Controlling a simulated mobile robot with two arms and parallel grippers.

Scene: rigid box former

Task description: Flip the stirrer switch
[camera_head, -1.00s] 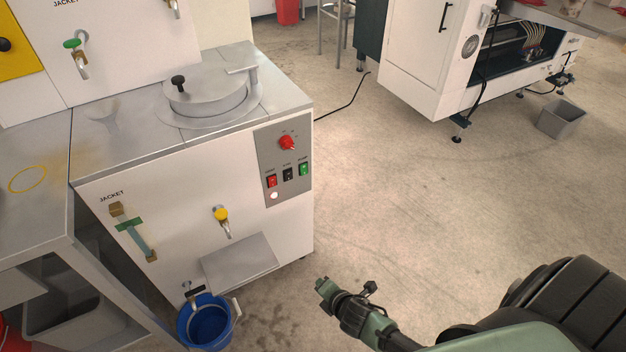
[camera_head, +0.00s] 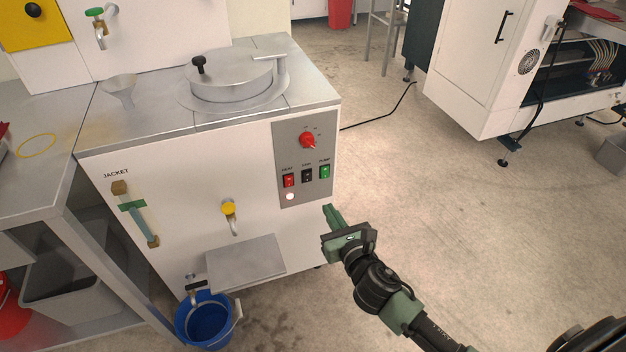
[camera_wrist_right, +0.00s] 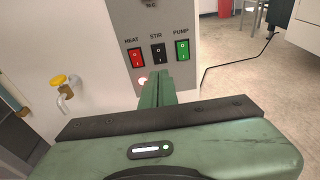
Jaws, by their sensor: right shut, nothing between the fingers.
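The stirrer switch is the black rocker (camera_head: 307,176) labelled STIR, between the red HEAT switch (camera_head: 289,181) and the green PUMP switch (camera_head: 325,172) on the grey control panel (camera_head: 300,150). In the right wrist view the black switch (camera_wrist_right: 158,52) sits just beyond and above the fingertips. My right gripper (camera_head: 328,208) is shut and empty, with its fingers pointing at the panel's lower edge, below the switches. It also shows in the right wrist view (camera_wrist_right: 157,78). I cannot tell if the fingertips touch anything; they look apart from the switch. My left gripper is not in view.
A red knob (camera_head: 307,140) is above the switches and a lit white lamp (camera_head: 290,197) below them. A yellow-handled tap (camera_head: 229,209), a metal shelf (camera_head: 245,262) and a blue bucket (camera_head: 207,322) are to the left.

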